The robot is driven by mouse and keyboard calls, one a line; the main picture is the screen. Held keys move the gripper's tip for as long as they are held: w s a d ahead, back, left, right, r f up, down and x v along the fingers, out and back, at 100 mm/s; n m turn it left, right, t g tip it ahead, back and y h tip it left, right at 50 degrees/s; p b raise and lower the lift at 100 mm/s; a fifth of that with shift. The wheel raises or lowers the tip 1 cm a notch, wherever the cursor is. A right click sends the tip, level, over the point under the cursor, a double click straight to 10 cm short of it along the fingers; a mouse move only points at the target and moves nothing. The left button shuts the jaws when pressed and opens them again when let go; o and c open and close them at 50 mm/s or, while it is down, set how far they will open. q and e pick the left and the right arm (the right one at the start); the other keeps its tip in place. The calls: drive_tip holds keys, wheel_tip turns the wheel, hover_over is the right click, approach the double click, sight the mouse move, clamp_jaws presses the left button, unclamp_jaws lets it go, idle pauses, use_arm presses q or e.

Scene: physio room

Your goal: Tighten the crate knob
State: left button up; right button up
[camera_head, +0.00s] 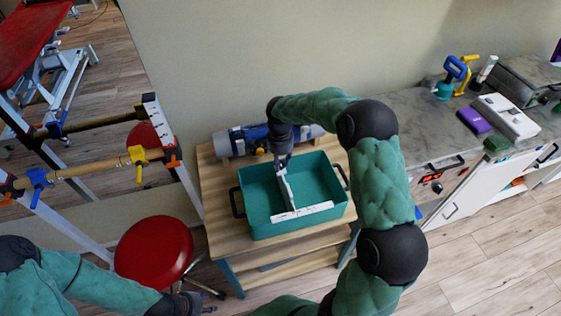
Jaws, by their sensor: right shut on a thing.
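The teal crate (262,229) sits on a light wooden table, with dark handles at its left and right. A white bar (288,190) runs inside it from the far side to a white strip (302,211) near the close wall. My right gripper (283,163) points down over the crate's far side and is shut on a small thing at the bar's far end. The fingers hide that thing, so I cannot tell whether it is the knob; no knob shows clearly. My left gripper (208,302) is low, in front of the table, away from the crate; its fingers are too small to judge.
A grey-blue roll (240,140) lies behind the crate on the wooden table (224,237). A red stool (154,250) stands left of it, beside a rack (100,171) with bars and coloured clamps. A cluttered counter (420,125) with an open white door is at the right.

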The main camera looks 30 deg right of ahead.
drive_tip(key=shift+a+f+m, duration=0.1)
drive_tip(key=shift+m, duration=0.2)
idle(0.4)
drive_tip(key=o, duration=1.2)
drive_tip(key=shift+w, duration=0.1)
drive_tip(key=shift+c, duration=0.2)
wheel_tip(320, 180, up, 12)
